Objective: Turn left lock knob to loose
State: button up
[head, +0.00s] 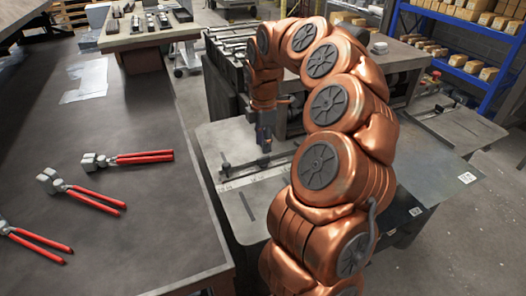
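A dark guide bar (258,167) lies across the grey machine table, running from lower left to upper right. A small dark upright knob (226,168) stands at the bar's left end; it looks like the left lock knob, but it is too small to tell if it is tight or loose. My gripper (266,148) points down over the middle of the bar, to the right of this knob and apart from it. The fingers are small and dark, and I cannot tell whether they are open or touch the bar. My copper arm hides the bar's right end.
A dark workbench (120,220) on the left holds several red-handled hand tools (145,157) and sheets of metal (85,80). The machine table (222,143) has bare room left of the bar. Blue shelves (480,75) with boxes stand at the back right.

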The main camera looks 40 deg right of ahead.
notch_tip(320, 180, up, 7)
jog(key=shift+f, duration=0.2)
dwell(0.6)
